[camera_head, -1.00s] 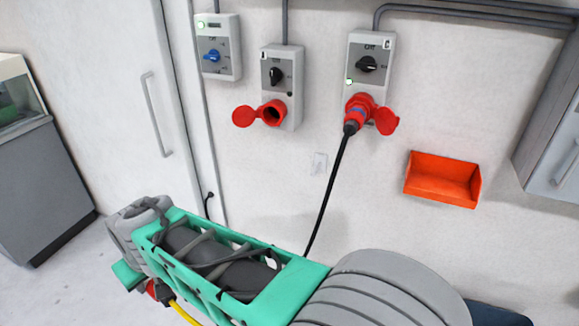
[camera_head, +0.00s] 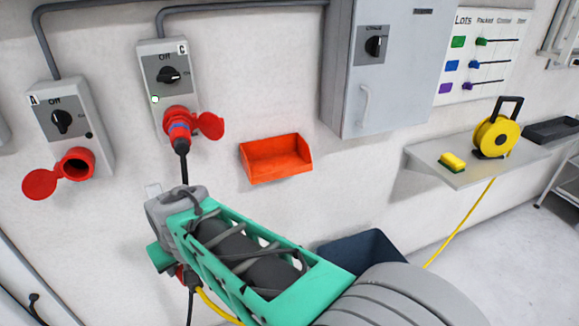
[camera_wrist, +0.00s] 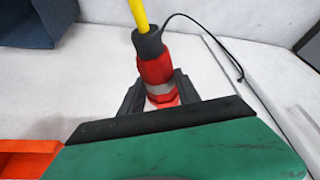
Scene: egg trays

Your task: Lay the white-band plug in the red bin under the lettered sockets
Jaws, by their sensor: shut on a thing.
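My gripper (camera_wrist: 160,95) is shut on the white-band plug (camera_wrist: 155,68) in the wrist view. The plug is red with a pale band, and a yellow cable leaves its dark grey end. In the head view my arm hides most of it; a bit of red and the yellow cable show below the wrist. The red bin (camera_head: 275,160) is on the wall, up and right of my gripper, and looks empty. Its orange-red edge also shows at the lower left of the wrist view (camera_wrist: 22,160). Socket A (camera_head: 75,165) is empty with its lid open; socket C (camera_head: 178,118) holds a plug with a blue band and black cable.
A grey cabinet (camera_head: 375,75) hangs right of the bin. A dark blue container (camera_head: 362,248) stands below it, partly behind my arm. The black cable from socket C hangs down behind my wrist.

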